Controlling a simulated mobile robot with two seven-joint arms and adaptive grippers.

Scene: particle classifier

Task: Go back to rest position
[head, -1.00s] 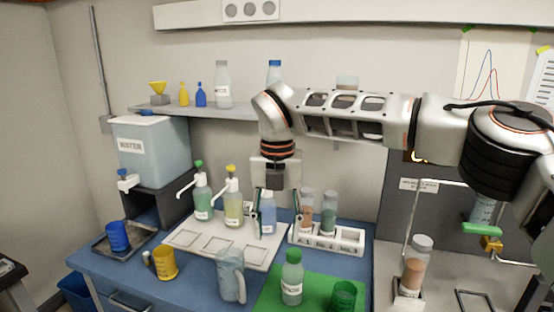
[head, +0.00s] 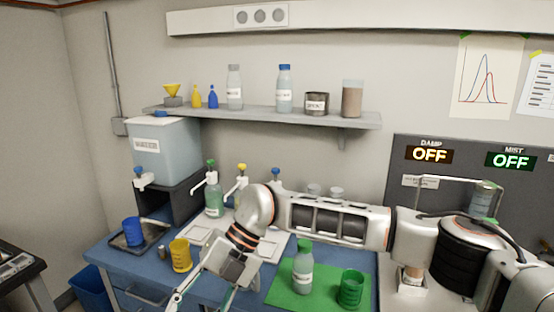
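My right arm comes in from the right across the worktop. My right gripper (head: 204,297) hangs low over the front of the blue bench (head: 103,257), its two fingers spread apart, with nothing visible between them. The fingertips run close to the bottom edge of the picture. My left gripper is not in view. The arm hides part of the dispenser tray and most of the tube rack.
A yellow cup (head: 180,256) stands just left of the gripper. A green-capped bottle (head: 303,268) and a green cup (head: 351,288) stand on the green mat (head: 283,294), close to the arm. A shelf (head: 300,117) with bottles hangs behind.

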